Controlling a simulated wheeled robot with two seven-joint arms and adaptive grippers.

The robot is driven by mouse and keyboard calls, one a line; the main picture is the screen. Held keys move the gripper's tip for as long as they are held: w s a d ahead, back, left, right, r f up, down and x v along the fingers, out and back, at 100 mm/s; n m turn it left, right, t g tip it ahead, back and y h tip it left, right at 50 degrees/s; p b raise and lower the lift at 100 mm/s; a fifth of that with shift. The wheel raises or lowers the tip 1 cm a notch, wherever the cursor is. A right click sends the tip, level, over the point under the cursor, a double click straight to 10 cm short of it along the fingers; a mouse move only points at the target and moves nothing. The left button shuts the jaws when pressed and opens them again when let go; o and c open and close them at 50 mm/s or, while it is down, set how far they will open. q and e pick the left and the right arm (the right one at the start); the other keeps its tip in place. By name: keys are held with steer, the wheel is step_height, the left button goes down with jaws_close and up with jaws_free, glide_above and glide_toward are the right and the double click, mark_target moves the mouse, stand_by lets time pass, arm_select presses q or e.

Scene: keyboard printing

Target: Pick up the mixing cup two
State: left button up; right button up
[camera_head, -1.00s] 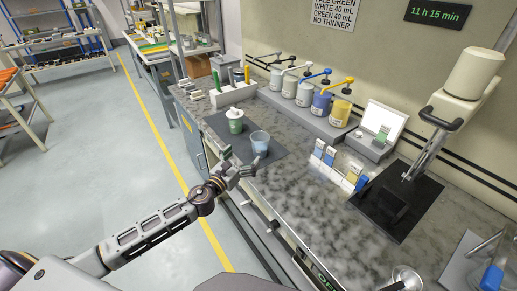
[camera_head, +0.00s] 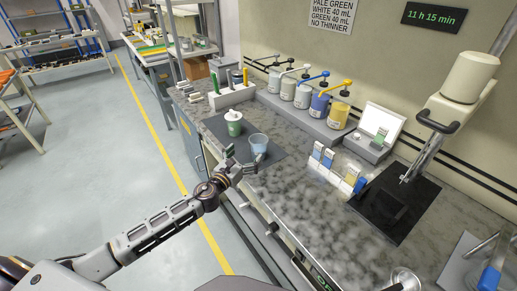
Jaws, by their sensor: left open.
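A pale blue translucent cup (camera_head: 258,146) stands upright on a dark mat (camera_head: 272,156) at the counter's left front. I cannot read which cup is number two. My left gripper (camera_head: 244,160) is open at the mat's front edge, its fingers spread toward the pale blue cup. One finger is left of that cup and the other overlaps its lower front. Contact cannot be told. My right gripper is not in view.
A row of pump-topped paint cans (camera_head: 302,94) stands along the wall. A white rack (camera_head: 232,96) is at the back left. Small blue and white holders (camera_head: 336,166) and a black-based stand (camera_head: 396,205) occupy the right. The counter between the mat and holders is clear.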

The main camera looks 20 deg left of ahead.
mark_target(254, 145)
arm_select(q)
steer(key=shift+x, duration=2.75)
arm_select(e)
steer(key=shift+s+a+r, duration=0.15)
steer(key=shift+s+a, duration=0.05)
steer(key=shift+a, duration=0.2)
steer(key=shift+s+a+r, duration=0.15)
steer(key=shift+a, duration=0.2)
arm_select(q)
steer(key=shift+w+p, duration=0.1)
steer(key=shift+p, duration=0.2)
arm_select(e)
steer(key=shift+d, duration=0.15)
arm_select(q)
steer(key=shift+x, duration=2)
steer(key=shift+w, duration=0.5)
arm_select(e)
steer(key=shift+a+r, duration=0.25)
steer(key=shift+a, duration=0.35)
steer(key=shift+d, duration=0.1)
